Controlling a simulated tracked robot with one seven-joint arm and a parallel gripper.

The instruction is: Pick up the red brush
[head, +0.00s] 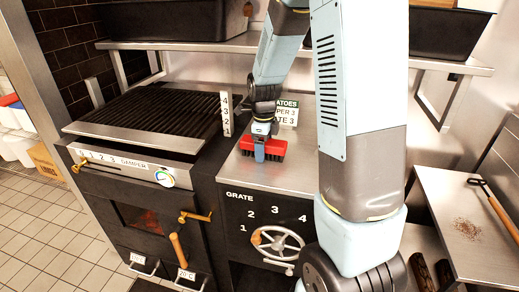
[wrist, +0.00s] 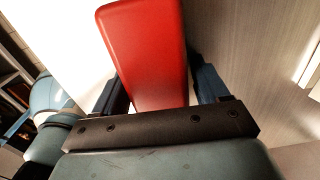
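The red brush (head: 276,149) is at the metal counter right of the grill in the head view. Its red body is long and block-shaped, with a dark underside. My gripper (head: 260,156) reaches down over it from above, one finger in front of the red body. In the wrist view the red brush (wrist: 150,45) runs between the two fingers of my gripper (wrist: 161,92). The fingers lie close along both its sides. I cannot tell whether they press on it. Whether the brush touches the counter is also unclear.
A sign (head: 287,112) stands behind the brush. The grill (head: 160,108) with a height scale (head: 227,115) is to the left. A handwheel (head: 278,243) is on the front below. A side table (head: 470,235) at right holds a long-handled tool and brown crumbs.

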